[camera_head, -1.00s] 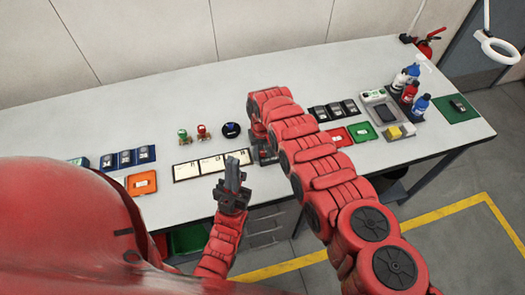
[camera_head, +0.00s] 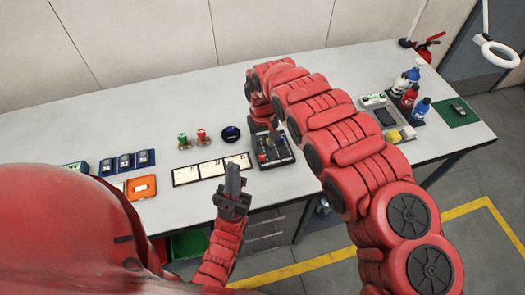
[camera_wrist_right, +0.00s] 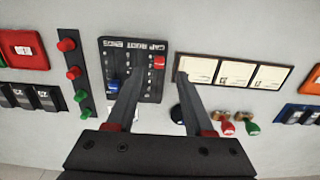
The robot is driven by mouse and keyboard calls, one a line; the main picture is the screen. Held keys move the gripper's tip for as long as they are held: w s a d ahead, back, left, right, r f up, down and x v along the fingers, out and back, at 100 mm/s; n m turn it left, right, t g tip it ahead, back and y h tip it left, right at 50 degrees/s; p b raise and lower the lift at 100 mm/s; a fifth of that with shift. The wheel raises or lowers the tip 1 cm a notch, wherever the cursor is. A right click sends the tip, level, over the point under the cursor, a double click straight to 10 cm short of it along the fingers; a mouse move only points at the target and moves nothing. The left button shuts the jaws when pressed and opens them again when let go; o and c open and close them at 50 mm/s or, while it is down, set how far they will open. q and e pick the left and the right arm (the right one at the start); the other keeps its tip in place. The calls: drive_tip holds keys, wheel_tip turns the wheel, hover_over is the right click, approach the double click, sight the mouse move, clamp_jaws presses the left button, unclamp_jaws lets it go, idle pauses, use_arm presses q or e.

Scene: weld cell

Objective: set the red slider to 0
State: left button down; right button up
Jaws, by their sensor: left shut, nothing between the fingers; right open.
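The dark slider panel (camera_head: 285,158) lies on the bench in the head view, just right of a row of white cards. In the right wrist view the panel (camera_wrist_right: 134,55) carries a red slider (camera_wrist_right: 159,62) near its top right and a blue slider (camera_wrist_right: 113,86) lower left. Scale marks are too small to read. My right gripper (camera_wrist_right: 160,78) is open and empty over the panel; the red slider shows between and beyond its fingertips. Whether it touches anything cannot be told. My left gripper (camera_head: 234,168) is shut and empty, in front of the cards.
Bottles (camera_head: 409,95) stand at the right; an orange tile (camera_head: 141,187) lies at the left.

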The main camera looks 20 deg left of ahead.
wheel_tip(320, 180, up, 10)
drive_tip(key=shift+f, duration=0.15)
drive_tip(key=shift+d, duration=0.1)
